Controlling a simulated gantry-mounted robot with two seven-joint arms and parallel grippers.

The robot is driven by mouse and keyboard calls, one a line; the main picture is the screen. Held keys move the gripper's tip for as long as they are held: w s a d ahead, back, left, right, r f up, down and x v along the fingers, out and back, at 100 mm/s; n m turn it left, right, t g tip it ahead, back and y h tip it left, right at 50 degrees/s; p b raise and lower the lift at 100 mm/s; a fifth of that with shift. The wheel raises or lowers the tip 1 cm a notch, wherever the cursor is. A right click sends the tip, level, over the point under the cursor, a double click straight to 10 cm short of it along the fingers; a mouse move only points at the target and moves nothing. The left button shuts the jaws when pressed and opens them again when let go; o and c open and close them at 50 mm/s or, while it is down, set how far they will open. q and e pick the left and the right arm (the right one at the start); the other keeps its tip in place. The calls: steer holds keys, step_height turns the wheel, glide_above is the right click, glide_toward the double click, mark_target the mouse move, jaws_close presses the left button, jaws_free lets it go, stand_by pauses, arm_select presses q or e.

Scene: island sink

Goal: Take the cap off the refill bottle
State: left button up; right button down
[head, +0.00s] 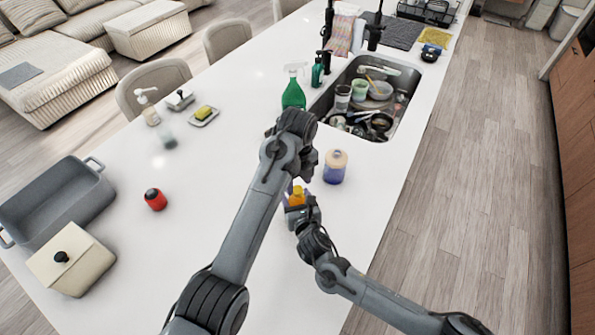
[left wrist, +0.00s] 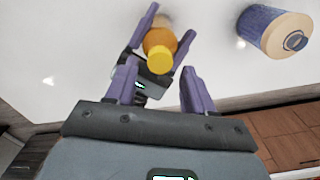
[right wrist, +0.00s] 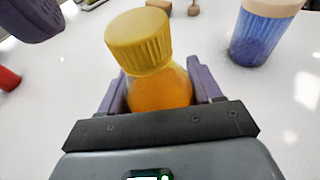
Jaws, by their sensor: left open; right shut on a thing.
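The refill bottle (head: 297,197) has an orange body (right wrist: 160,90) and a ribbed yellow cap (right wrist: 137,42). The cap sits on top of the bottle and also shows in the left wrist view (left wrist: 160,60). My right gripper (right wrist: 160,85) is shut around the bottle body, with a finger on each side. My left gripper (left wrist: 158,70) is open and empty above the bottle. In the left wrist view the cap appears between its fingertips, but I cannot tell the height gap. In the head view my left arm partly hides the area around the bottle.
A blue bottle with a beige top (head: 335,167) stands close by on the right. A green spray bottle (head: 293,92) and the full sink (head: 350,72) lie beyond.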

arm_select(q)
steer(key=shift+f, duration=1.25)
jaws_close()
steer(key=n, duration=0.2)
steer(key=shift+n, duration=0.4)
steer(key=n, duration=0.4)
steer(key=shift+n, duration=0.3)
steer(key=n, duration=0.9)
steer(key=shift+n, duration=0.3)
